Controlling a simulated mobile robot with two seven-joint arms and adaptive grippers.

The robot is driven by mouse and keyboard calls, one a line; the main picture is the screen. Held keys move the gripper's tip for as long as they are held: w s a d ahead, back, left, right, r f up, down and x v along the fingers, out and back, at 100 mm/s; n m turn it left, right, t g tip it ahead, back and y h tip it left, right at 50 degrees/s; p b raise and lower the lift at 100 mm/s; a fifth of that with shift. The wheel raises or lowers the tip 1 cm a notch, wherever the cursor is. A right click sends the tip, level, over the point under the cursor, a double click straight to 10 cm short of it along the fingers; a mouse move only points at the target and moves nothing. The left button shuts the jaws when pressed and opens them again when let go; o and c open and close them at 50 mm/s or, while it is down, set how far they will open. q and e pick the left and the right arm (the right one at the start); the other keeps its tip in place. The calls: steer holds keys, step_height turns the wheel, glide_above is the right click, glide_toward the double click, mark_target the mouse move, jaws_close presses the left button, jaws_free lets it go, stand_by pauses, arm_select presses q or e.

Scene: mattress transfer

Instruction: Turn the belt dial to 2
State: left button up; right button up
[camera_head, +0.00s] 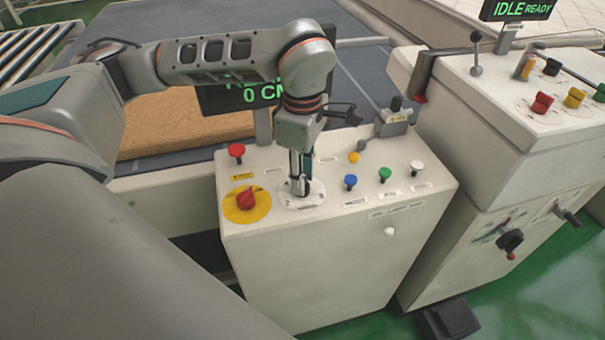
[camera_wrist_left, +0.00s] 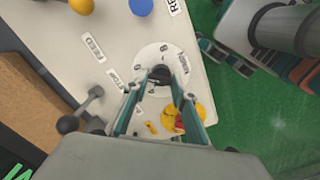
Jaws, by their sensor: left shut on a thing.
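The belt dial is a black knob on a round white plate (camera_head: 302,200) on top of the white control console (camera_head: 320,270). My left gripper (camera_head: 301,188) reaches down from above with its fingers around the knob, shut on it. In the left wrist view the black knob (camera_wrist_left: 160,76) sits between the fingertips of my left gripper (camera_wrist_left: 158,88), with the numbered plate (camera_wrist_left: 152,58) around it. The fingers hide part of the plate, so I cannot tell which number the dial points to.
A red rotary switch (camera_head: 247,200) on a yellow disc is left of the dial. A lever (camera_head: 377,134) is at the back. A second console (camera_head: 500,130) stands at right.

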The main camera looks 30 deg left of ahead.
arm_select(q)
steer(key=n, duration=0.3)
steer(key=shift+n, duration=0.3)
steer(key=n, duration=0.3)
steer(key=shift+a+n+b, duration=0.1)
steer(key=shift+n+b, duration=0.2)
steer(key=shift+n, duration=0.1)
steer(key=n, duration=0.4)
steer(key=n+b, duration=0.1)
steer(key=n, duration=0.3)
steer(key=shift+s, duration=0.1)
steer(key=n, duration=0.4)
steer(key=shift+n, duration=0.3)
steer(key=n+b, duration=0.1)
steer(key=n, duration=0.3)
steer(key=shift+n, duration=0.3)
steer(key=n, duration=0.3)
steer(key=shift+r+n, duration=0.1)
steer(key=shift+n, duration=1.7)
